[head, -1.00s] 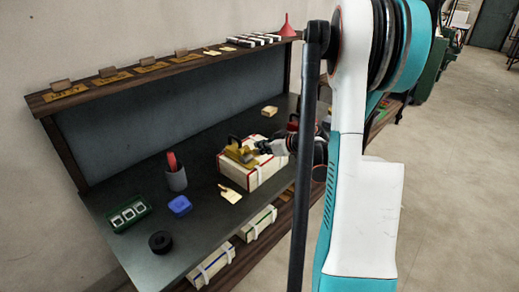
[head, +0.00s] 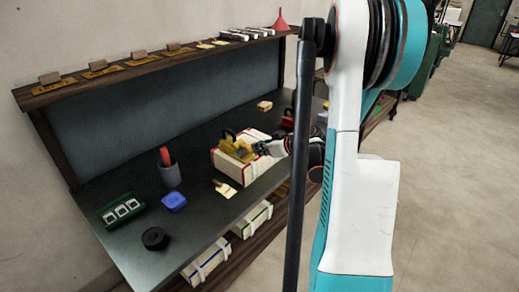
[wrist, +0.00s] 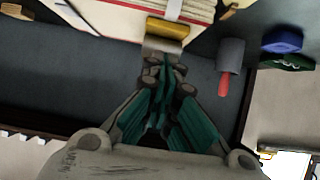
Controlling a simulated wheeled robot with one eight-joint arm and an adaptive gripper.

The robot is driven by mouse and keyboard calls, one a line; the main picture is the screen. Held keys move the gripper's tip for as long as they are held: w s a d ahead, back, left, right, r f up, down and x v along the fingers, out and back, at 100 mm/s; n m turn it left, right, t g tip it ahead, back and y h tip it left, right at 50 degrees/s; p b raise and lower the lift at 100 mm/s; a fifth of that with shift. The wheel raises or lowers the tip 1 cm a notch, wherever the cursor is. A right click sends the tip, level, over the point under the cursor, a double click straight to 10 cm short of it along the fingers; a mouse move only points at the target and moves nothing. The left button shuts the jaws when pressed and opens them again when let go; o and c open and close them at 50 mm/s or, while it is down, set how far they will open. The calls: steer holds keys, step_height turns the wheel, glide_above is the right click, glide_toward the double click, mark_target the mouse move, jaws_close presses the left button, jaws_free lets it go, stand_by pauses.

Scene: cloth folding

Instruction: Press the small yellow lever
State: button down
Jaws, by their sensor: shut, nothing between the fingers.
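My gripper (head: 261,148) is at the right of the lever, low over the box top. In the wrist view my gripper's fingertips (wrist: 170,64) are together and empty, just below the grey piece. I cannot tell whether they touch it.
A grey cup with a red item (head: 170,175), a blue block (head: 174,201), a black ring (head: 154,238) and a green tray (head: 121,211) stand left of the box. A small card (head: 224,188) lies before it. A shelf (head: 130,73) runs along the back.

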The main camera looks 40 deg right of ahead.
steer(key=shift+r, duration=0.15)
steer(key=shift+r+p, duration=0.5)
steer(key=shift+r, duration=0.2)
